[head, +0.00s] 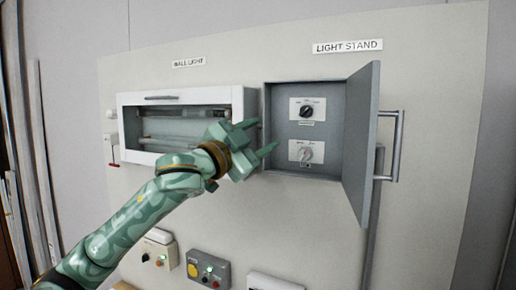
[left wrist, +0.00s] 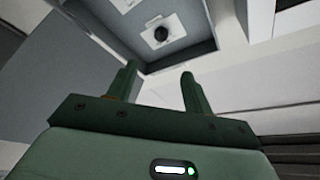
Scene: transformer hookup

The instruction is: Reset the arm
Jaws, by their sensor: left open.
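My left arm reaches up from the lower left in the head view. My left gripper (head: 258,138) is open and empty, in front of the left edge of the open grey light stand box (head: 274,95). The gripper's two fingers also show in the left wrist view (left wrist: 158,85), apart with nothing between them. The box holds a black knob (head: 306,111) above a lighter knob (head: 305,154). The left wrist view shows a dark knob (left wrist: 161,34) on a white plate, beyond the fingers. My right gripper is not in view.
The box's grey door (head: 360,140) stands open to the right, with a handle (head: 397,146). A white wall light cabinet (head: 135,98) is at the left, partly behind my gripper. Small control boxes, one with a yellow button (head: 193,271), sit low on the panel.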

